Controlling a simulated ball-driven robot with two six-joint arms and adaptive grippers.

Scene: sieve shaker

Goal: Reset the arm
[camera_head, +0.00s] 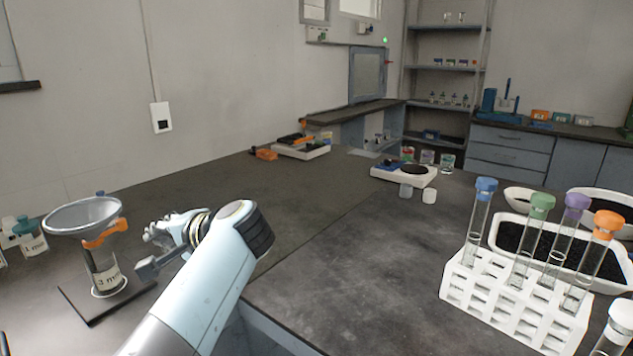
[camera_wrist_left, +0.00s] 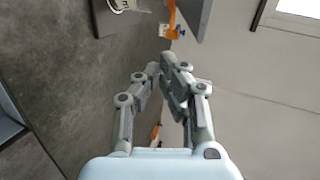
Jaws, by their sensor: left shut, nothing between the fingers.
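My left arm comes in from the lower left in the head view, over the dark bench (camera_head: 330,255). Its left gripper (camera_head: 160,232) is beside the sieve shaker with its metal bowl-shaped top (camera_head: 82,214), orange clamp (camera_head: 106,233) and a jar labelled "3 mm" (camera_head: 103,274). In the left wrist view the left gripper (camera_wrist_left: 160,72) is shut with nothing between its fingers. The orange clamp (camera_wrist_left: 172,20) shows at the top there, beyond the fingertips. Whether gripper and shaker touch is hard to tell. My right gripper is not in view.
A white rack (camera_head: 515,305) with several colour-capped tubes stands at the right, before a white tray of dark grains (camera_head: 520,242). A white scale (camera_head: 404,175) and small cups sit further back. Labelled jars (camera_head: 32,240) stand at far left. The middle bench is clear.

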